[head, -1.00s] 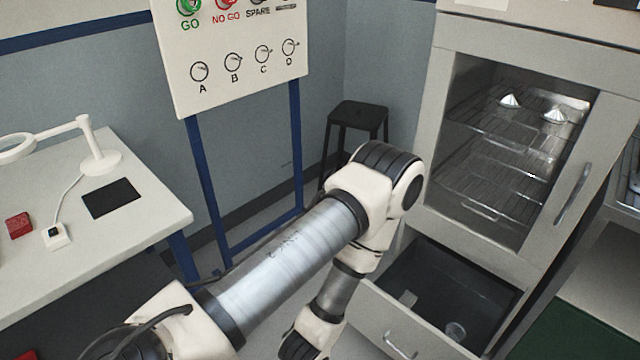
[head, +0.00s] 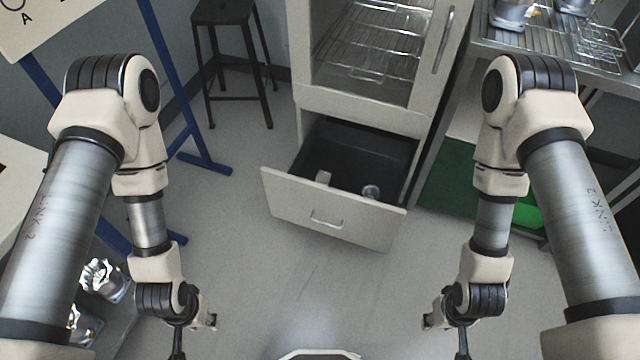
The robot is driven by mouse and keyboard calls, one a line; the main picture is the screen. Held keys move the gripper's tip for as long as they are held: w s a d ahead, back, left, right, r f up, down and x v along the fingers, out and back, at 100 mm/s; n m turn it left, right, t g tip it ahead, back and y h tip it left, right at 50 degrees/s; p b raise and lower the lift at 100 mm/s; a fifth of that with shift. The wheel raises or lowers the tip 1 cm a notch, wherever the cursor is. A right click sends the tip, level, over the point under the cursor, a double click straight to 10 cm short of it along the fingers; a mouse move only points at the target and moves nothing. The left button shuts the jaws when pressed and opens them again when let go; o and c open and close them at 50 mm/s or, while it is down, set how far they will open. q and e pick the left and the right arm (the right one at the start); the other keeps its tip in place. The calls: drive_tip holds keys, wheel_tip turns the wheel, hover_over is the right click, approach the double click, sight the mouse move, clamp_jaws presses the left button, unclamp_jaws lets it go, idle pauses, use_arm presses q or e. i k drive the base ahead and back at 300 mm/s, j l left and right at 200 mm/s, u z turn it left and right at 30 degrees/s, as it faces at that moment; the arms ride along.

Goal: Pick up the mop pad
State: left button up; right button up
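I cannot make out a mop pad for certain in the head view. My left gripper (head: 180,342) hangs low at the left, pointing down and cut by the bottom edge. My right gripper (head: 462,342) hangs low at the right in the same way. Both are over the floor, in front of the open drawer (head: 320,218) and apart from it. Their fingers are too hidden to tell open from shut. The drawer holds a small pale piece (head: 323,177) and a small round, clear or metallic piece (head: 371,191).
The drawer juts out below a glass-door cabinet (head: 365,118). A dark stool (head: 226,14) and blue stand legs (head: 205,162) are at the left. A green surface (head: 450,180) and a metal bench (head: 490,40) are at the right. Machined housings (head: 103,280) are at lower left. Middle floor is clear.

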sight(323, 177)
drive_tip(key=i+l, duration=0.35)
drive_tip(key=i, duration=0.2)
drive_tip(key=i+l, duration=0.3)
drive_tip(key=i, duration=0.25)
drive_tip(key=i+l+u, duration=0.1)
drive_tip(key=u, duration=1.2)
drive_tip(key=i+l, duration=0.05)
